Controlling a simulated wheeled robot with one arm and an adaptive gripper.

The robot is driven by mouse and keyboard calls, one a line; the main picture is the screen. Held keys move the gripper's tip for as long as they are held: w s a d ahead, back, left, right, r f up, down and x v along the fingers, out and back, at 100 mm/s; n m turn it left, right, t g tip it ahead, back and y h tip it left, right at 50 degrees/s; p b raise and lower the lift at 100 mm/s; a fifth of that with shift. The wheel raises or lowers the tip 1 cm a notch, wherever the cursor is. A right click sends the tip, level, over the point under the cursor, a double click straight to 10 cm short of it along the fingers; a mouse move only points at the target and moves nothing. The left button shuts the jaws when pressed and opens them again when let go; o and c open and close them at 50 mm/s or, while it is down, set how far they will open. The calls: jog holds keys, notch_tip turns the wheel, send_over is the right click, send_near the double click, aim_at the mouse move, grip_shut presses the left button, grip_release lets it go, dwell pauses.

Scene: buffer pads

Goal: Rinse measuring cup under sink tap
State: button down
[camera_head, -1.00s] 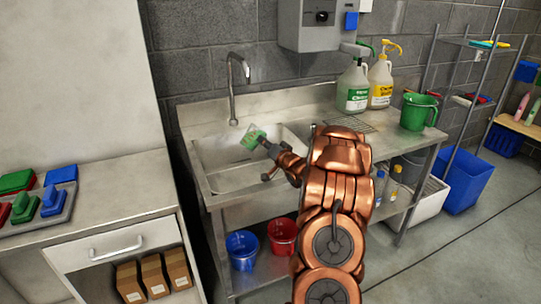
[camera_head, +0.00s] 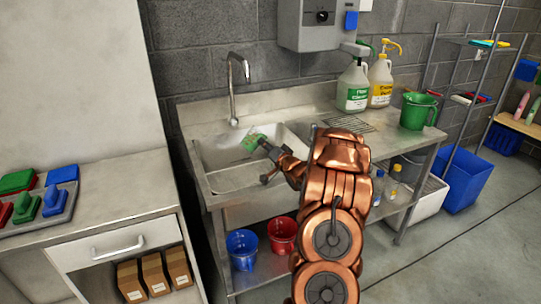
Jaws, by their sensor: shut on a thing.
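A small green and clear cup, seemingly the measuring cup (camera_head: 250,143), is held over the sink basin (camera_head: 212,158). My gripper (camera_head: 262,143) is shut on it; the fingers are small and partly hidden by the cup. The curved metal tap (camera_head: 231,85) stands at the back of the sink, with its spout end just up and to the left of the cup. No water stream can be made out. My copper-coloured arm reaches in from the lower right and hides part of the sink's right side.
A grey dispenser (camera_head: 318,25) hangs above.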

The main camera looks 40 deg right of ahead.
jog(key=shift+f+m, duration=0.5)
jog(key=shift+f, duration=0.15)
jog(key=shift+s+d+f+m+h+p, duration=0.15)
jog(key=shift+f+m+p, duration=0.15)
jog(key=shift+m+p, duration=0.4)
jog(key=shift+w+d+f+m+h+p, duration=0.1)
jog(key=shift+f+m+p, duration=0.2)
jog(key=shift+m+p, duration=0.35)
jog(key=shift+s+d+f+m+h+p, duration=0.15)
jog(key=shift+f+m+p, duration=0.15)
jog(key=shift+m+p, duration=0.4)
dwell(0.8)
jog(key=shift+d+f+m+p, duration=0.5)
jog(key=shift+d+m+p, duration=0.3)
jog(key=shift+p, duration=0.25)
dwell(0.4)
jog(key=shift+s+d+r+m+p, duration=0.1)
jog(key=shift+d+r+m+p, duration=0.1)
jog(key=shift+m+p, duration=0.45)
dwell(0.5)
jog(key=n+b, duration=0.1)
jog(key=a+n+b, duration=0.1)
jog(key=n+b, duration=0.1)
jog(key=a+r+n+b, duration=0.1)
jog(key=shift+w+a+y+b, duration=0.15)
jog(key=shift+w+y+b, duration=0.1)
jog(key=shift+y+b, duration=0.1)
jog(key=shift+n+b, duration=0.5)
jog(key=shift+b, duration=0.05)
